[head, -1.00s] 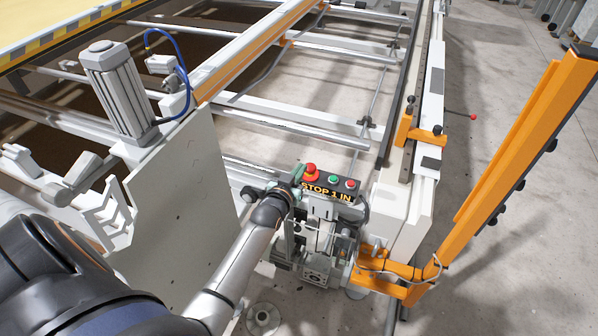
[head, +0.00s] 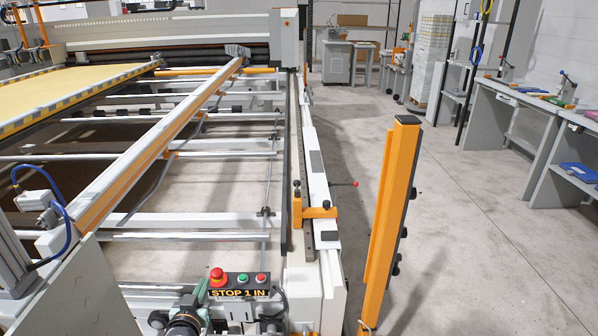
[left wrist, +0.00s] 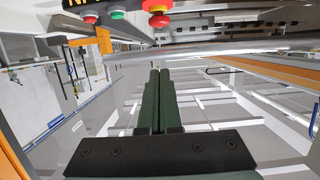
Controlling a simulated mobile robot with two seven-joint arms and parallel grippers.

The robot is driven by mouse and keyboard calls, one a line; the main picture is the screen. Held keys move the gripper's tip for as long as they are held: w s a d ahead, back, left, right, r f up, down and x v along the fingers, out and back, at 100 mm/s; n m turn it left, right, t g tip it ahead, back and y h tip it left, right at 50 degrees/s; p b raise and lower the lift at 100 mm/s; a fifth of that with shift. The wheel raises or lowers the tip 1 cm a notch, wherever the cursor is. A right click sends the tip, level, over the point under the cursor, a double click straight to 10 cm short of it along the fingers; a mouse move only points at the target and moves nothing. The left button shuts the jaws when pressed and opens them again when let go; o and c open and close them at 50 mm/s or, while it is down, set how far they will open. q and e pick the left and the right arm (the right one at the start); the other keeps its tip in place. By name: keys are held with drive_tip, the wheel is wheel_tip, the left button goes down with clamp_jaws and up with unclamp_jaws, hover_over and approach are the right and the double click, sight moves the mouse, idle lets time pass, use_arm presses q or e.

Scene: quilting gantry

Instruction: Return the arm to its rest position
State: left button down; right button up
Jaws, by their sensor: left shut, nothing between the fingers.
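My left arm reaches in from the bottom edge of the head view, and my left gripper (head: 201,291) is small there beside the control box (head: 238,293). In the left wrist view its two dark green fingers (left wrist: 160,75) lie together, shut and empty. The box is labelled "STOP 1 IN" and carries a red mushroom button (head: 217,276), a green button (head: 243,278) and a smaller red button (head: 261,279). In the left wrist view the mushroom button (left wrist: 157,14) is above the fingertips. I cannot tell whether the gripper touches the box. My right gripper is not in view.
An orange post (head: 392,215) stands to the right of the box. The gantry's rails and long beam (head: 150,148) stretch away on the left, beside the yellow bed (head: 65,88). Clear concrete floor (head: 465,230) lies right of the post, up to grey workbenches (head: 505,112).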

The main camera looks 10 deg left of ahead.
use_arm(q)
drive_tip(key=s+d+f+m+g+h, duration=0.1)
drive_tip(key=s+d+f, duration=0.3)
drive_tip(key=s, duration=0.5)
drive_tip(key=s+d+f+m+g+h, duration=0.2)
drive_tip(key=s+d+f, duration=0.1)
drive_tip(key=s+d, duration=0.4)
drive_tip(key=s+d+f+m+g+h, duration=0.1)
drive_tip(key=s+d+f, duration=0.3)
drive_tip(key=s, duration=0.7)
drive_tip(key=d+g+h, duration=0.1)
drive_tip(key=d, duration=0.1)
drive_tip(key=shift+s+d+f+g+h, duration=0.3)
drive_tip(key=shift+s+d, duration=0.05)
